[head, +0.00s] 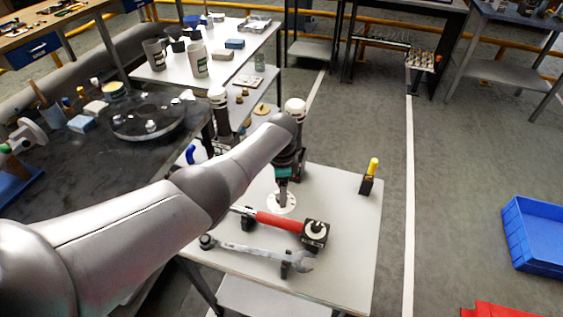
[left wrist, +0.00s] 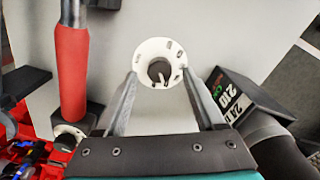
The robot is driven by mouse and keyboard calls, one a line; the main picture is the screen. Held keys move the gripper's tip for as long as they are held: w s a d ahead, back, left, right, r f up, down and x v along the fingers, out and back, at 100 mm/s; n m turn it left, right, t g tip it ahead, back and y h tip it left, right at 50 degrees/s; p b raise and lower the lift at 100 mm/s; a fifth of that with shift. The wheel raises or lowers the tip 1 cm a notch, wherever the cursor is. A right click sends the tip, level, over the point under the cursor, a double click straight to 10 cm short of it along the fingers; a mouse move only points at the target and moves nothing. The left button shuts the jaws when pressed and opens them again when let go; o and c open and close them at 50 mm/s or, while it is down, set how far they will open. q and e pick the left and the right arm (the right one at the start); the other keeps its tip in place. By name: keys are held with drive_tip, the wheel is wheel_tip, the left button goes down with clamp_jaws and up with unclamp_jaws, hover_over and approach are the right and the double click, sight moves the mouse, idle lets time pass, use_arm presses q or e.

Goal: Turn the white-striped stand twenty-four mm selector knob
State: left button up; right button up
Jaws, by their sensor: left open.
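A round white dial with dark marks and a small black selector knob (left wrist: 159,70) at its centre lies on the light tabletop; the knob bears a pale pointer line. In the head view the white dial (head: 284,203) shows just below my left gripper (head: 283,184). My left gripper (left wrist: 161,78) is open, with one finger on each side of the dial in the left wrist view. Its tips appear around the knob without closing on it; I cannot tell their exact height above it. No clear white-striped stand is seen. My right gripper is not in view.
A red-handled tool (head: 276,219) ends at a black block (head: 315,233), with a wrench (head: 250,254) in front. A black labelled box (left wrist: 233,97) stands close right of the fingers. A yellow-topped item (head: 372,170) stands at the table's right. A blue crate (head: 535,235) is on the floor.

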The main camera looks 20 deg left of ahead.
use_arm(q)
wheel_tip(320, 180, up, 13)
drive_tip(key=p, duration=0.4)
drive_tip(key=shift+r, duration=0.2)
